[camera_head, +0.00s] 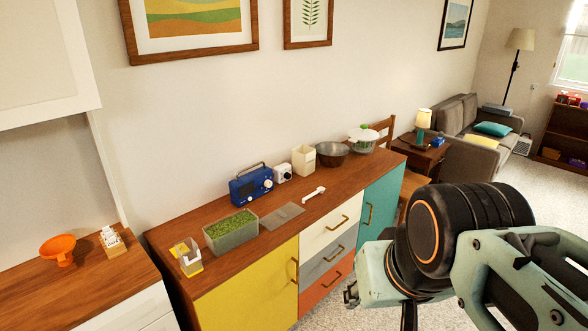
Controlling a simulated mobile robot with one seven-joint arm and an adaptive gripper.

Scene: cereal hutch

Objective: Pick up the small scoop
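A small white scoop (314,193) lies on the wooden top of the long sideboard (262,256), near the front edge and above the white drawer. Its handle runs down to the left and nothing touches it. My mint and black arm fills the lower right, in front of the sideboard and well to the right of the scoop.
Behind stand a blue radio (251,186), a white gadget (282,173), a cream canister (303,160) and a metal bowl (332,154).

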